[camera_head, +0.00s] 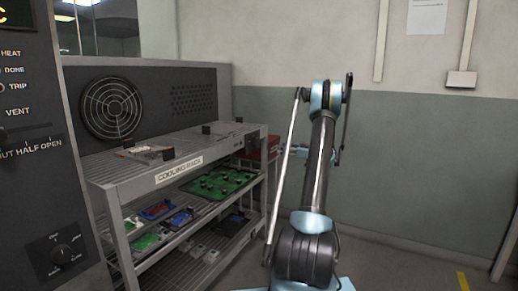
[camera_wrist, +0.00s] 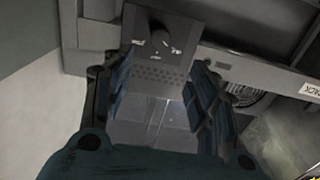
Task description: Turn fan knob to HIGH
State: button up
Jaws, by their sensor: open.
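In the wrist view a dark round knob (camera_wrist: 160,47) sits on a grey panel (camera_wrist: 190,18), with small light marks around it that are too blurred to read. I cannot tell its setting. My gripper (camera_wrist: 162,66) is open, with one finger on each side of the view and the knob showing between and beyond the tips. Nothing is held, and I see no contact with the knob. Another black knob (camera_head: 62,255) with blurred labels is on the dark panel at lower left.
A cooling rack (camera_head: 178,175) with green and blue boards on its shelves stands left of my arm. A round fan grille (camera_head: 112,108) is on the grey housing behind it. A red object (camera_head: 262,147) lies at its far end. Wall and open floor are at right.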

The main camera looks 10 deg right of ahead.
aim_at(257, 144)
jog(key=x, duration=1.6)
jog(key=shift+a, duration=0.1)
jog(key=shift+c, duration=0.5)
jog(key=c, duration=1)
